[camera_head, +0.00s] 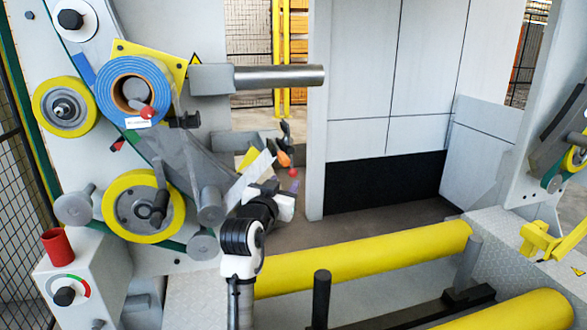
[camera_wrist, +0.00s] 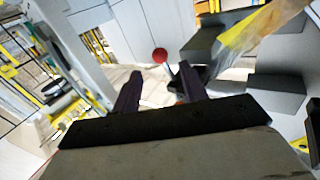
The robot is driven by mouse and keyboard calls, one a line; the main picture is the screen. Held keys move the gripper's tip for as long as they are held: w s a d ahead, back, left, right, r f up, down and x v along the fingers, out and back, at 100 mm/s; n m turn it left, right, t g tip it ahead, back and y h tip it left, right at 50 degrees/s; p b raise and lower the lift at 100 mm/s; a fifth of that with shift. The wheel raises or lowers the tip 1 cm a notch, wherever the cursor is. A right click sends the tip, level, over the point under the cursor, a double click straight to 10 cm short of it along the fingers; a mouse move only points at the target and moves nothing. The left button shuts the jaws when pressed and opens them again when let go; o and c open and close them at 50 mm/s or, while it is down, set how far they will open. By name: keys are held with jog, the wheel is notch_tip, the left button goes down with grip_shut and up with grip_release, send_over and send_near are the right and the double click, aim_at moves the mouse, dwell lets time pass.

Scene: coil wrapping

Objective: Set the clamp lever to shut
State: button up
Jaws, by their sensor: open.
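A lever with a red ball knob (camera_head: 293,172) stands just beyond my gripper in the head view; I take it as the clamp lever. In the wrist view its red knob (camera_wrist: 160,55) shows ahead of the fingers, near the gap between them, on a thin grey stem. My gripper (camera_wrist: 160,82) is open, with nothing seen between its fingers. In the head view my gripper (camera_head: 283,188) is partly hidden by my own wrist. The lever's base is hidden, and I cannot tell its setting. No contact with the knob shows.
A blue roll (camera_head: 112,90) with another red knob (camera_head: 148,112) and a yellow-rimmed wheel (camera_head: 145,206) are on the white machine panel at left. A grey bar (camera_head: 280,76) sticks out above my gripper. A yellow roller (camera_head: 365,258) lies at lower right. A translucent sheet (camera_wrist: 262,32) hangs close by.

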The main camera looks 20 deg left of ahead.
aim_at(291, 175)
jog(key=w+p, duration=0.2)
jog(key=w, duration=0.6)
grip_shut()
